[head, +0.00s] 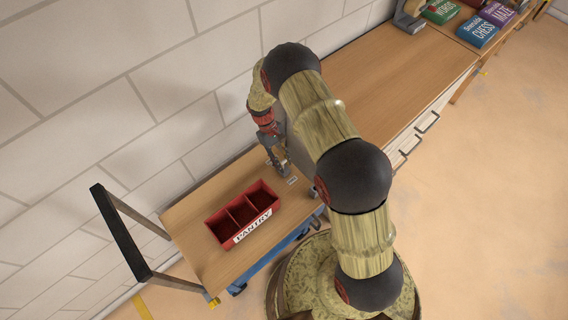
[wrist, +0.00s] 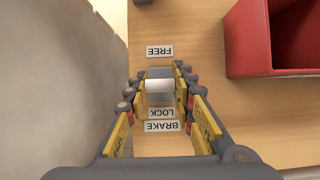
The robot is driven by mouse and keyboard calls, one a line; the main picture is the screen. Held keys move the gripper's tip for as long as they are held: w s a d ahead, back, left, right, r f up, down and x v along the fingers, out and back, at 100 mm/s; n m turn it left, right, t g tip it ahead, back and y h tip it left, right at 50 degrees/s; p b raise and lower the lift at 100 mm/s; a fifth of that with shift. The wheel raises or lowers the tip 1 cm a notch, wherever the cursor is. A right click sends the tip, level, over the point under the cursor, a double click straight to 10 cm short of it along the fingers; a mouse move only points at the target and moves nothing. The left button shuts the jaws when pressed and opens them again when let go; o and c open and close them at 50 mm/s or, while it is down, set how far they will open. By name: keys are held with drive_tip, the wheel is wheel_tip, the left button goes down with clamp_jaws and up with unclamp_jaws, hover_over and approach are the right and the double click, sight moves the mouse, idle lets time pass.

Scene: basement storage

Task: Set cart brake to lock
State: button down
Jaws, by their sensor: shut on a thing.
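The cart (head: 190,215) has a wooden top and a dark push handle at its left end. The brake lever (wrist: 159,86), with a white grip, stands on the cart top between the FREE label (wrist: 160,51) and the LOCK label (wrist: 161,113). The BRAKE label (wrist: 161,126) lies beyond LOCK, and all read upside down in the wrist view. The white grip looks closer to LOCK than to FREE. My gripper (wrist: 159,78) is shut on the lever, one finger on each side. In the head view my gripper (head: 279,167) is at the cart's far right end, and the lever is mostly hidden.
A red PANTRY bin (head: 216,228) with three compartments sits on the cart, beside my gripper. A block wall (head: 130,90) runs close behind. A wooden bench (head: 395,75) stands to the right, with boxes (head: 477,32) at its far end. The floor at right is clear.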

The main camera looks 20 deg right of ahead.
drive_tip(key=shift+w+g, duration=0.2)
drive_tip(key=shift+g, duration=0.1)
drive_tip(key=c, duration=1.6)
unclamp_jaws()
drive_tip(key=shift+o, duration=0.6)
wheel_tip(320, 180, up, 10)
